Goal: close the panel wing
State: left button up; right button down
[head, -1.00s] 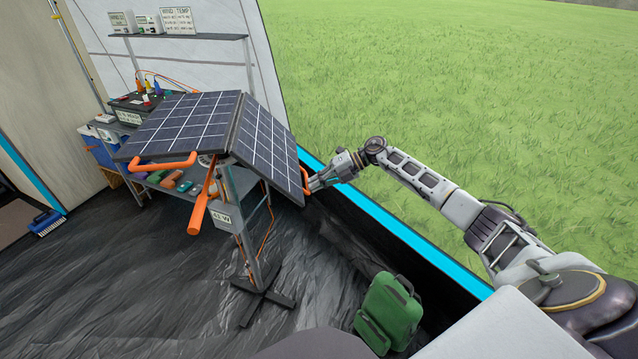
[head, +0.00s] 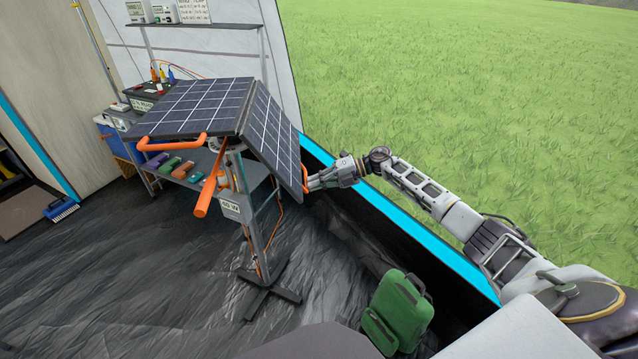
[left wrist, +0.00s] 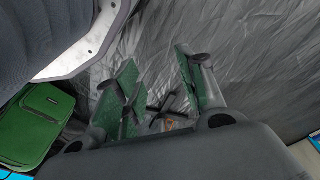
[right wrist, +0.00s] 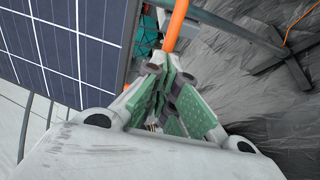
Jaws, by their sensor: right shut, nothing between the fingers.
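The solar panel stands on a grey post. Its main panel (head: 195,106) lies nearly level and its wing (head: 275,135) slopes down to the right from the shared edge. The wing also shows in the right wrist view (right wrist: 75,45). An orange handle (head: 305,178) is on the wing's outer edge. My right gripper (head: 312,184) is at this handle, shut with nothing between its fingers; in the right wrist view the orange bar (right wrist: 177,25) lies just beyond the fingertips. Whether they touch is unclear. My left gripper (left wrist: 160,100) is open and empty above the dark floor sheet.
Another orange handle (head: 170,148) is on the main panel's front edge, and an orange lever (head: 210,185) hangs beside the post. A workbench (head: 190,183) with several small items stands behind. A green backpack (head: 398,312) is on the floor at right. The left floor is mostly clear.

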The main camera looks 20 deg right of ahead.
pick_arm(q)
jog(key=shift+w+d+r+t+h+b, duration=0.6)
jog(key=shift+d+r+t+b, duration=0.6)
jog(key=shift+r+b, duration=4.25)
jog(key=shift+t+h, duration=0.3)
jog(key=shift+h, duration=0.3)
jog(key=d+f, duration=0.1)
jog(key=f, duration=0.1)
jog(key=w+d+f, duration=0.1)
jog(key=f, duration=0.1)
jog(key=shift+d, duration=0.35)
pick_arm(e)
jog(key=w+a+f+y, duration=0.2)
jog(key=a, duration=0.4)
jog(key=w+a+f+t+y, duration=0.1)
jog(key=w+a+f+y, duration=0.1)
jog(key=a, duration=0.3)
jog(key=shift+a+f+t+y, duration=0.3)
jog(key=shift+a+f, duration=0.05)
jog(key=shift+f, duration=0.35)
